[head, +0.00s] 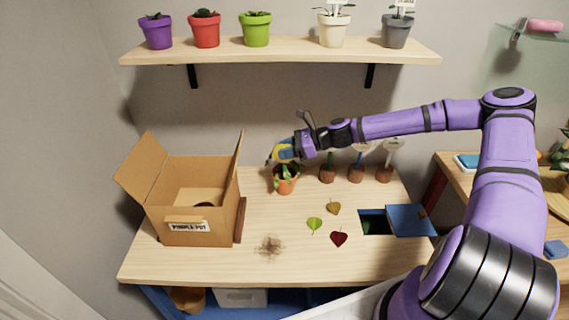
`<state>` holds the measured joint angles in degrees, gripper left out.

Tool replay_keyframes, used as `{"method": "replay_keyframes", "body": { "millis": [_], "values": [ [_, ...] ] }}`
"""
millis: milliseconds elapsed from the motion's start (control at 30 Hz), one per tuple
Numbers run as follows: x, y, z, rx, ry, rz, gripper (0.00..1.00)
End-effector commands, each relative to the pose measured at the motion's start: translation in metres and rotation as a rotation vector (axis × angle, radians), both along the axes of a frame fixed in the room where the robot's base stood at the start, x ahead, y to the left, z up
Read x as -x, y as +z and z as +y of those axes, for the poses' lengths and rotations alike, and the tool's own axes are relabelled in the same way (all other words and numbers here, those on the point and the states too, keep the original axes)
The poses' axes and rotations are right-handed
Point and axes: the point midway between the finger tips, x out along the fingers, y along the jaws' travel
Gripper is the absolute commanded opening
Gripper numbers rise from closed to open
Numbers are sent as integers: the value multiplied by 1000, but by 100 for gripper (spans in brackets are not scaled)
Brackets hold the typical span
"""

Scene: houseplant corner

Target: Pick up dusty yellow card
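The yellow card (281,154) shows as a small yellow patch at my gripper, just above the plant in the terracotta pot (286,186). My gripper (275,154) reaches in from the right, with its fingers at the card. Part of the card is hidden by the gripper, and dust on it is too small to make out. The view is too small to tell whether the fingers are closed on the card or only around it. The pot stands upright on the wooden table (200,264), with a green plant in it.
An open cardboard box (190,222) stands left of the pot. Several tags on brown bases (327,174) stand to the right. Loose leaves (339,239), a dirt patch (270,246) and an opening with a blue lid (408,219) lie in front. A shelf (280,50) holds potted plants above.

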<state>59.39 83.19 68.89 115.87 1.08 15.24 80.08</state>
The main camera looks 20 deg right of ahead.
Motion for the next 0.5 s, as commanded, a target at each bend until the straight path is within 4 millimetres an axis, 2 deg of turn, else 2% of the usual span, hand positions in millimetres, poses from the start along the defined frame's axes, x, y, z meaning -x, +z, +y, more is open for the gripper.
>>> {"method": "replay_keyframes", "body": {
  "millis": [267, 400, 500],
  "values": [
    [-1, -1, 3, 0, 0, -1, 34],
    [-1, -1, 2, 0, 0, -1, 2],
    [-1, -1, 2, 0, 0, -1, 0]
  ]
}}
